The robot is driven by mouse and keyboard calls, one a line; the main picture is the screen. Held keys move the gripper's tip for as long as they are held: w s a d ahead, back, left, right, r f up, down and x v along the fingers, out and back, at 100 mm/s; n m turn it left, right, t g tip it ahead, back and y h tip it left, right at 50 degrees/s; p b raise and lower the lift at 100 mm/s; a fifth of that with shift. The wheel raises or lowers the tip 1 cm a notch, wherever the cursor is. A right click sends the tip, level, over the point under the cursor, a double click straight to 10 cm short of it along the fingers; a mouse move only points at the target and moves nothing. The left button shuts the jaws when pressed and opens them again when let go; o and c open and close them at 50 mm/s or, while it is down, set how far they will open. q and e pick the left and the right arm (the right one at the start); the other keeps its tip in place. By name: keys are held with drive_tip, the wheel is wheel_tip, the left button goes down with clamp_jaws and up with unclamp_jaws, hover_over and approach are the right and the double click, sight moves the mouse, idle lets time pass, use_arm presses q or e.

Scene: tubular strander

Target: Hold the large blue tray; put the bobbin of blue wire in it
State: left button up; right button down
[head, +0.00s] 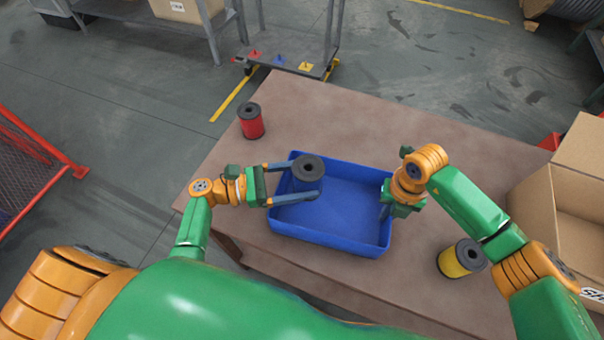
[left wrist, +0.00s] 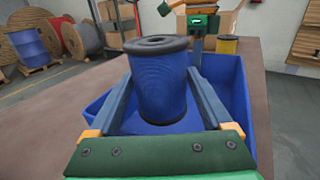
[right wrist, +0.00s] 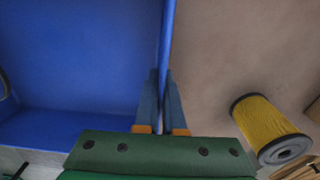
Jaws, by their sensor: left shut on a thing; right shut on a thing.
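The large blue tray (head: 335,222) lies on the brown table, and its wall also shows in the right wrist view (right wrist: 70,60). My right gripper (head: 385,212) is shut on the tray's right wall; in the right wrist view its fingers (right wrist: 165,100) pinch the rim. The bobbin of blue wire (head: 308,177), with dark flanges, is between the fingers of my left gripper (head: 300,185). It also shows upright in the left wrist view (left wrist: 160,85), with the tray behind and around it. The bobbin is over the tray's left part; I cannot tell whether its base touches the floor.
A red bobbin (head: 251,121) stands on the table (head: 310,110) at the back left. A yellow bobbin (head: 461,258) stands right of the tray. A cardboard box (head: 560,210) is at the right. The table behind the tray is clear.

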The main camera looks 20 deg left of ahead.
use_arm(q)
drive_tip(key=shift+f, duration=0.8)
drive_tip(key=o, duration=1.6)
drive_tip(key=shift+c, duration=0.2)
drive_tip(key=v, duration=1.2)
drive_tip(key=shift+s, duration=0.1)
use_arm(e)
drive_tip(key=c, duration=0.9)
unclamp_jaws()
drive_tip(key=shift+c, duration=0.2)
